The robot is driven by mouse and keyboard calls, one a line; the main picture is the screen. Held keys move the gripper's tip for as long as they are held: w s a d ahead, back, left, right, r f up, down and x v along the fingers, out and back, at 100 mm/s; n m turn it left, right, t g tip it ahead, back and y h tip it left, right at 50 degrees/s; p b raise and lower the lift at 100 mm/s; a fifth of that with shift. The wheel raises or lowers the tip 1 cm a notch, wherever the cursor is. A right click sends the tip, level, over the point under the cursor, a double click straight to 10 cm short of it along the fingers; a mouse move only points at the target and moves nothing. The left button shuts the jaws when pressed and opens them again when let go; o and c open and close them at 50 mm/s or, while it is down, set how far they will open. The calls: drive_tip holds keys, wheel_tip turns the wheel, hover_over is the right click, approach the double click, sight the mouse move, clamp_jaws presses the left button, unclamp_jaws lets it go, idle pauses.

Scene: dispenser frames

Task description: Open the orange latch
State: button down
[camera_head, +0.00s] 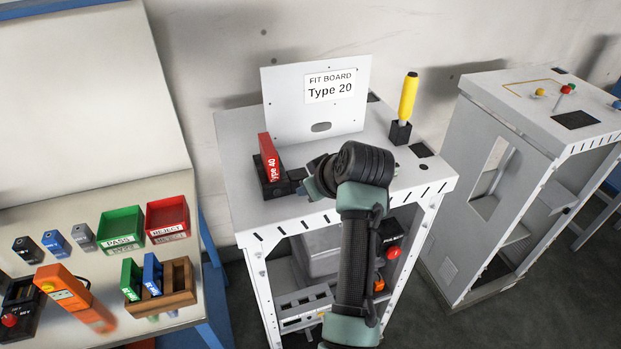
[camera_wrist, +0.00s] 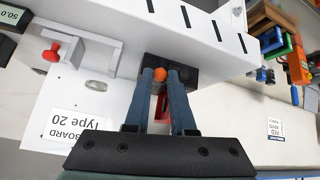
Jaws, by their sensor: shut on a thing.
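The orange latch (camera_wrist: 159,75) shows in the wrist view as a small rounded orange piece at the black fixture (camera_wrist: 184,72). My gripper (camera_wrist: 165,76) has its two fingers on either side of it and is shut on it. In the head view the black fixture (camera_head: 275,188) sits on the front left of the white bench top, with the red Type 40 block (camera_head: 266,150) standing upright in it. My gripper (camera_head: 305,186) reaches the fixture's right end there, and the latch is hidden.
The white Type 20 fit board (camera_head: 288,108) stands behind the fixture. A yellow-handled tool (camera_head: 408,97) stands upright in a black holder at the bench's back right. A table at left carries a green tray (camera_head: 122,226), a red tray (camera_head: 168,216) and a wooden rack (camera_head: 180,290).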

drive_tip(key=shift+w+r+g, duration=0.1)
drive_tip(key=shift+g, duration=0.2)
drive_tip(key=c, duration=0.8)
unclamp_jaws()
drive_tip(key=shift+o, duration=0.2)
drive_tip(key=shift+r, duration=0.1)
drive_tip(key=b+v, duration=0.3)
drive_tip(key=v, duration=0.9)
drive_tip(key=shift+s+r+b, duration=0.25)
drive_tip(key=shift+r+b, duration=0.05)
drive_tip(key=shift+b, duration=0.05)
